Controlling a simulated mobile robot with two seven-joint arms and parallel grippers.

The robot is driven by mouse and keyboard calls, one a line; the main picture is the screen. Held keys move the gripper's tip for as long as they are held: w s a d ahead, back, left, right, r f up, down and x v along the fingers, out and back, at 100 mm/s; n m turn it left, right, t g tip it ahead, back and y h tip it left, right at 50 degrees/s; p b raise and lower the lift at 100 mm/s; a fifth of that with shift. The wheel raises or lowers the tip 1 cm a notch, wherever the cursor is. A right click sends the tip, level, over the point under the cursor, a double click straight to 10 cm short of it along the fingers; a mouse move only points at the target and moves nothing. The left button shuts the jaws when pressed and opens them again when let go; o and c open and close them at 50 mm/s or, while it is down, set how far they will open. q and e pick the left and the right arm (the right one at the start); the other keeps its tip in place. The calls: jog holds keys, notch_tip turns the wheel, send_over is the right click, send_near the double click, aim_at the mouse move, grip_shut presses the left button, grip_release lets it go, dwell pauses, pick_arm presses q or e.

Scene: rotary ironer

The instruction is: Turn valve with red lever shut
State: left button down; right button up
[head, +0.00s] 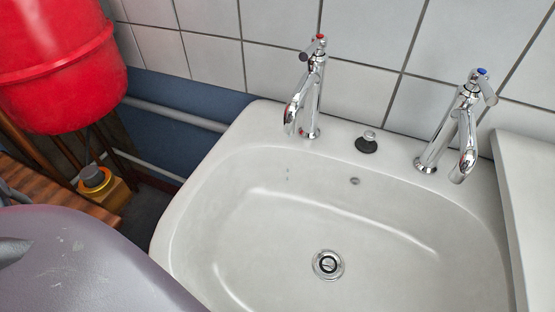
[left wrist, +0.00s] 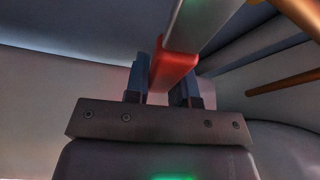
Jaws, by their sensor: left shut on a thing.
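In the left wrist view, my left gripper (left wrist: 159,82) is shut on a red lever (left wrist: 174,66). The lever's red end lies between the two dark fingers. A pale grey bar runs on from the red part towards the top of the view. The valve body itself is not clearly visible. The head view does not show the lever or either gripper.
A white basin (head: 207,187) has a red-marked tap (head: 308,90) and a blue-marked tap (head: 462,125). In the left wrist view, a copper pipe (left wrist: 280,78) is at right.

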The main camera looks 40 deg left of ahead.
pick_arm(q)
jog(key=shift+d+f+m+g, duration=0.1)
jog(key=shift+f+m+g, duration=0.2)
jog(key=shift+f+m, duration=0.6)
jog(key=shift+m, duration=0.3)
jog(key=c, duration=1)
grip_release()
jog(key=shift+o, duration=0.2)
jog(key=s+a+p, duration=0.1)
jog(key=s, duration=0.9)
jog(key=shift+s+a, duration=0.35)
